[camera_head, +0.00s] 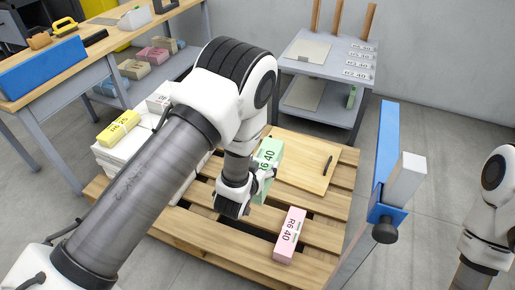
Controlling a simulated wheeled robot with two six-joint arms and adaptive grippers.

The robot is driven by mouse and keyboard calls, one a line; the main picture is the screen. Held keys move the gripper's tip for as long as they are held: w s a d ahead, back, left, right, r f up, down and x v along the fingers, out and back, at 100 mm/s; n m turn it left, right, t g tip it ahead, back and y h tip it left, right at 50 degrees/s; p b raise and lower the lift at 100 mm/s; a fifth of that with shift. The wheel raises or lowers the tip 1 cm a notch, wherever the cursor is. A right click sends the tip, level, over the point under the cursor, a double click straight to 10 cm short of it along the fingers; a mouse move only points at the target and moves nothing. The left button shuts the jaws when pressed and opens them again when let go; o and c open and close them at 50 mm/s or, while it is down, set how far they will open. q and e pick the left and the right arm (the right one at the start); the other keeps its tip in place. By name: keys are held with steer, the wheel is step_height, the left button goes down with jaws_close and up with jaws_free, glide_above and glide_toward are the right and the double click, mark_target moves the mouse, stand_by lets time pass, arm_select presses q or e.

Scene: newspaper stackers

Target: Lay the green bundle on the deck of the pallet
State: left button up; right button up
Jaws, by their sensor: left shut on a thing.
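The green bundle (268,155), with a dark printed label, stands on edge at my left gripper (262,181). The gripper is shut on it, and my left arm and wrist hide part of its left side. The bundle appears over the wooden pallet (205,233), near the left edge of a plywood board. I cannot tell whether its underside touches the deck. My right arm shows only in part at the right edge, and its gripper is out of view.
A pink bundle (290,235) lies on the pallet's front slats. The plywood board (305,170) carries a dark pen-like object (327,166). A white stack with a yellow bundle (118,127) stands left. A blue upright plate (386,150) stands right. A grey shelf table (330,60) is behind.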

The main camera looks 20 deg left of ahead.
arm_select(q)
step_height(320, 180, down, 25)
steer(key=d+b, duration=0.1)
steer(key=b, duration=0.9)
steer(key=shift+s+d, duration=0.15)
steer(key=shift+d, duration=0.05)
arm_select(e)
step_height(320, 180, down, 13)
steer(key=shift+f, duration=0.15)
arm_select(q)
steer(key=shift+r, duration=0.15)
steer(key=shift+f+b, duration=2.5)
steer(key=shift+f, duration=1.45)
arm_select(e)
steer(key=shift+f, duration=2.45)
arm_select(q)
steer(key=shift+f+b, duration=0.4)
steer(key=shift+f, duration=0.15)
arm_select(e)
steer(key=shift+f, duration=0.35)
arm_select(q)
steer(key=o, duration=1.9)
